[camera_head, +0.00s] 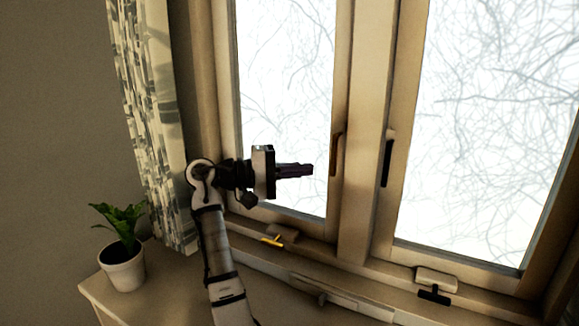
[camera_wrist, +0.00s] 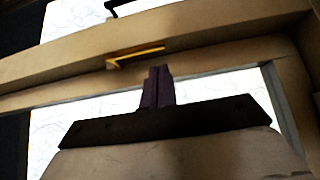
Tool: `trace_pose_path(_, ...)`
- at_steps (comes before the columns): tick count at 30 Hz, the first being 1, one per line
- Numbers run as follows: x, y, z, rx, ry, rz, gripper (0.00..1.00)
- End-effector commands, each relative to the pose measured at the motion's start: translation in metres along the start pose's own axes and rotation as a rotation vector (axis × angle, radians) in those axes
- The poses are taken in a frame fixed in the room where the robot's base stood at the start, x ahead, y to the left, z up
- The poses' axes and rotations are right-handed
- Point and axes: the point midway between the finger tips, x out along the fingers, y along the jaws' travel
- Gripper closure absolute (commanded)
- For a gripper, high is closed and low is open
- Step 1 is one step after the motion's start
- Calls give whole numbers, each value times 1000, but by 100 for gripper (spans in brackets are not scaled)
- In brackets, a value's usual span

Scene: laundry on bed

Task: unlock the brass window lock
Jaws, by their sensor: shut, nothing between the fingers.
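The brass window lock (camera_head: 272,241) is a small yellow lever on a pale mount at the bottom of the left window's frame. My gripper (camera_head: 310,170) is in front of the left window pane, above and to the right of the lock, pointing right. Its dark purple fingers (camera_wrist: 159,72) are together and empty. They appear apart from the lock; the exact gap is hard to judge.
A similar black lock (camera_head: 434,293) sits under the right window. The left window has a brown handle (camera_head: 337,155), the right a black handle (camera_head: 387,162). A pale bar (camera_head: 325,299) lies along the sill. A potted plant (camera_head: 124,267) and patterned curtain (camera_head: 148,120) stand left.

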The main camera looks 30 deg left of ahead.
Motion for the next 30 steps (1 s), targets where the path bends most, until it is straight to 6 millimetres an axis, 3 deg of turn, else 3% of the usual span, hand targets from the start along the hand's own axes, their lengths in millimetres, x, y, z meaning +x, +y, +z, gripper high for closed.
trace_pose_path(4,27,2,0,0,0,0,100)
trace_pose_path(10,48,1,0,-1,1,0,100)
trace_pose_path(30,57,1,-4,-1,1,1,100)
